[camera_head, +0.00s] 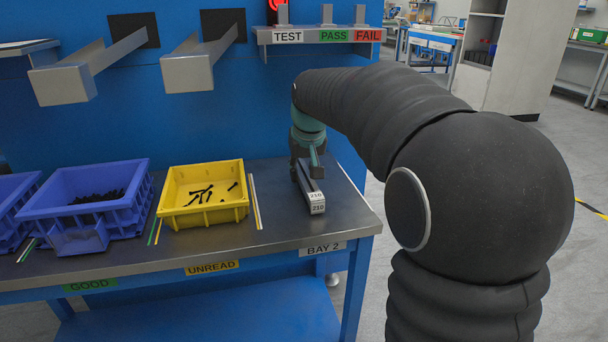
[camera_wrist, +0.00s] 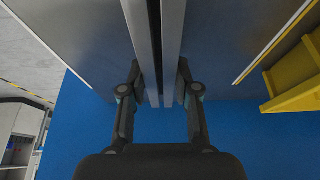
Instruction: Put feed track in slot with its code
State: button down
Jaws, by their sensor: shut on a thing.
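The feed track (camera_head: 311,190) is a long dark grey bar with white end labels reading 210, at the right end of the bench over the BAY 2 label. It points toward the bench's front edge; I cannot tell whether it touches the bench top. My gripper (camera_head: 314,164) is shut on it, partly hidden behind my arm. In the wrist view the feed track (camera_wrist: 172,50) runs as two pale rails with a dark groove between the fingers of my gripper (camera_wrist: 160,85). Two grey channels (camera_head: 62,84) (camera_head: 187,74) stick out from black squares on the blue wall.
A yellow bin (camera_head: 203,216) with several black screws stands left of the track, beside a thin pale strip (camera_head: 255,203). A blue bin (camera_head: 66,210) with dark parts is further left. A shelf (camera_head: 300,36) labelled TEST, PASS, FAIL is above. Bench (camera_head: 282,230) in front is clear.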

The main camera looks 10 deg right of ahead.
aim_at(308, 181)
jog(key=shift+f, duration=0.2)
jog(key=c, duration=0.8)
grip_release()
jog(key=shift+f, duration=0.1)
jog(key=shift+c, duration=0.2)
jog(key=p+v, duration=0.1)
jog(key=v, duration=1.1)
jog(key=shift+p, duration=0.35)
